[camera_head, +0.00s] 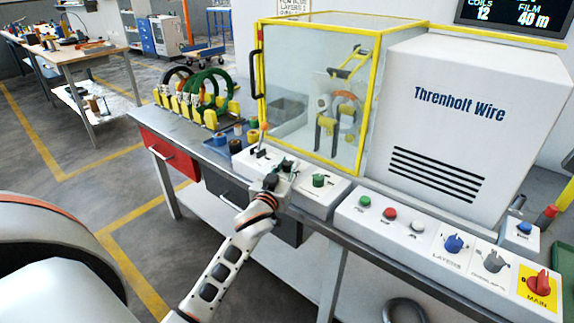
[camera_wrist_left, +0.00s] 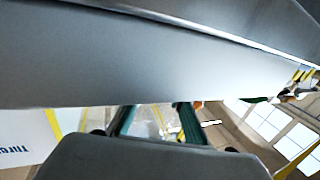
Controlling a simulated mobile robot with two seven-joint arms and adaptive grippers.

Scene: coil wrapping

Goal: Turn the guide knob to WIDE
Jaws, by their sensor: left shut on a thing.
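My left gripper (camera_head: 283,170) is down on the low white control panel (camera_head: 338,187) in front of the glazed cabinet. It is shut on a small part there, which I take to be the guide knob; my fingers hide that part and its pointer. A green knob (camera_head: 319,181) stands just right of the gripper, and a small lever (camera_head: 259,152) stands to its left. The panel lettering is too small to read. The left wrist view is mostly filled by grey surfaces and shows no knob clearly. My right gripper is not in view.
The yellow-framed cabinet (camera_head: 309,88) rises behind the panel. Coils on a yellow rack (camera_head: 200,98) and small rolls (camera_head: 235,146) stand to the left. Right of the panel are the blue layers knob (camera_head: 453,243), a grey knob (camera_head: 495,261) and the red main switch (camera_head: 539,283).

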